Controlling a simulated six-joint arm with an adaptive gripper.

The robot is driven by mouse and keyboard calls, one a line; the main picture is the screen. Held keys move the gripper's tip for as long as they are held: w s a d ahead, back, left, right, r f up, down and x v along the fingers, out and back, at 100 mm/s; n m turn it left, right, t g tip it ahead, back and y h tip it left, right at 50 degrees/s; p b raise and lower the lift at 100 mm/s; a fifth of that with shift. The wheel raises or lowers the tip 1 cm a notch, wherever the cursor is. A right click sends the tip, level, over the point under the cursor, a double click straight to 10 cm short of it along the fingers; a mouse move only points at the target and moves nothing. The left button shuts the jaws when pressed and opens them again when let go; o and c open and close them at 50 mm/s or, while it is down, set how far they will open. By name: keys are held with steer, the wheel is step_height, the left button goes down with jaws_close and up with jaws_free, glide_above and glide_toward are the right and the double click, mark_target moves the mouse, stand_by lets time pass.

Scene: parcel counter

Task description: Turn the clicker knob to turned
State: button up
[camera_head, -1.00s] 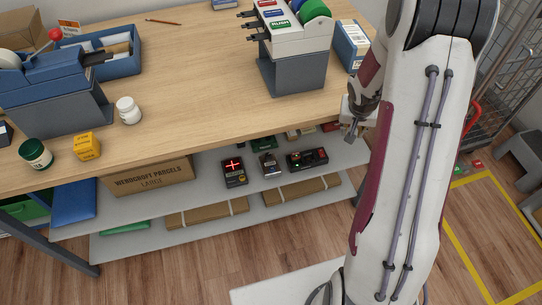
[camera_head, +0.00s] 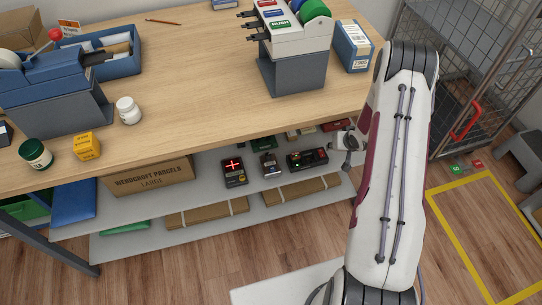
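Three small dark devices sit on the upper shelf under the counter. One has a lit red cross (camera_head: 233,172), a smaller middle device (camera_head: 271,166) has a pale top part, and a wider device (camera_head: 307,160) has a small red spot at its right end. I cannot tell which of them carries the clicker knob; no knob shows clearly at this size. My gripper (camera_head: 347,165) is just right of the wider device, near the shelf's right end, with a visible gap between them. It is small and partly edge-on, so its opening cannot be made out.
The wooden counter (camera_head: 190,95) overhangs the shelf (camera_head: 212,192). A large carton (camera_head: 150,176) lies left of the devices, with flat brown parcels (camera_head: 295,190) below. A label dispenser (camera_head: 292,70) and a blue box (camera_head: 352,45) stand above. A wire cage (camera_head: 455,80) is at right.

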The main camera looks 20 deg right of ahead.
steer(key=w+a+f+n+t+y, duration=0.2)
steer(key=w+a+f+n, duration=0.15)
steer(key=w, duration=0.25)
steer(key=n+t+y, duration=0.3)
steer(key=n+y, duration=0.2)
glide_toward(269, 155)
steer(key=w+d+r, duration=0.2)
steer(key=w+d, duration=0.1)
steer(key=shift+w+d+r, duration=0.1)
steer(key=shift+w+r, duration=0.15)
steer(key=shift+n+y, duration=0.55)
steer(key=shift+y, duration=0.15)
steer(key=shift+s+a+f, duration=0.6)
steer(key=shift+a+f, duration=0.15)
steer(key=shift+f, duration=0.15)
steer(key=shift+s+a+f, duration=0.65)
steer(key=shift+a+f, duration=0.1)
steer(key=shift+f, duration=0.1)
steer(key=shift+x, duration=3.9)
